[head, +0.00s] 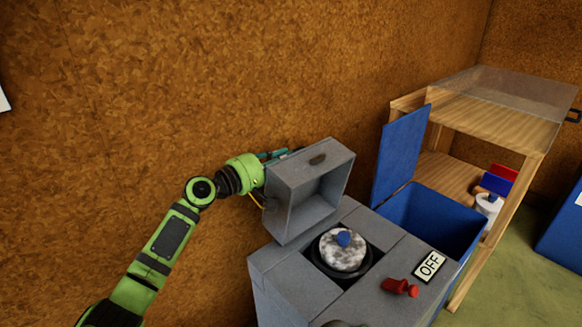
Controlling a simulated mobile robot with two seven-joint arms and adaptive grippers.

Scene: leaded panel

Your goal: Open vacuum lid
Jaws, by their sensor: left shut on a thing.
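The vacuum's grey lid (310,187) is a hollow box, tilted up on the left side of the grey vacuum machine (290,284). Its open inside faces me and a small slot shows near its upper edge. Below it, a marbled white and grey round piece with a blue top (343,250) sits uncovered in a dark round recess. My left gripper (276,156) is at the lid's back left side, shut on the lid; its fingertips are partly hidden behind it.
A red knob (400,287) and an OFF sign (429,266) are on the machine's top. An open blue bin (432,218) with its lid up stands to the right, beside a wooden shelf (519,135). A brown wall is close behind my left arm.

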